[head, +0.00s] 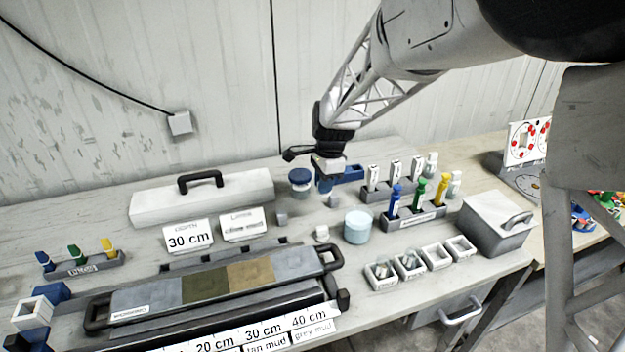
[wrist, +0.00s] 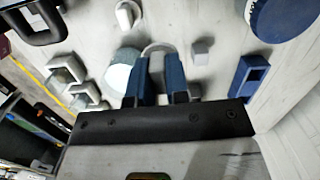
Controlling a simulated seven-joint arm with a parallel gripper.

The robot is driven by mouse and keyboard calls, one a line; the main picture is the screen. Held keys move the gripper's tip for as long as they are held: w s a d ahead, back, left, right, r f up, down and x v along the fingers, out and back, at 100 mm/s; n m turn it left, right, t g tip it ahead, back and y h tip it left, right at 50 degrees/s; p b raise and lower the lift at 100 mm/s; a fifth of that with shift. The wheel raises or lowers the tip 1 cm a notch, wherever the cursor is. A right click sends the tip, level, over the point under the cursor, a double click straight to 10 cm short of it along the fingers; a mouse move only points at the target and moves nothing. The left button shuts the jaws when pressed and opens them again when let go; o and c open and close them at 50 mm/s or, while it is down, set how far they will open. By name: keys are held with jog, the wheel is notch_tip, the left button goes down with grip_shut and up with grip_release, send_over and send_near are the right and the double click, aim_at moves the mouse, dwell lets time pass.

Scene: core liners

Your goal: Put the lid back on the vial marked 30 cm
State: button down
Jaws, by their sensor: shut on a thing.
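My gripper (head: 326,184), with blue fingers, is over the middle of the bench in the head view. In the wrist view my gripper (wrist: 158,62) is shut on a small grey-white thing (wrist: 157,48) with a rounded pale edge. Most of it is hidden between the fingers, so I cannot tell its full shape. Several vials with white labels (head: 395,171) stand upright in a grey rack (head: 372,193) to the gripper's right. Their markings are too small to read. A small grey block (wrist: 202,46) lies on the bench beside the held thing, apart from it.
A pale blue-white jar (head: 358,228) stands in front of the gripper. A 30 cm card (head: 188,237) is at left.

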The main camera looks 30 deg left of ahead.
jog(key=s+d+r+n, duration=0.1)
jog(key=s+d, duration=0.4)
jog(key=d, duration=0.5)
jog(key=s+d+r+n, duration=0.1)
jog(key=s+d, duration=0.5)
jog(key=d, duration=0.5)
jog(key=shift+s+r, duration=0.15)
jog(key=shift+r, duration=0.05)
jog(key=shift+f, duration=0.15)
jog(key=shift+f, duration=3)
jog(key=shift+f, duration=0.2)
jog(key=c, duration=0.5)
grip_release()
jog(key=shift+c, duration=0.2)
notch_tip(320, 180, up, 7)
dwell(1.3)
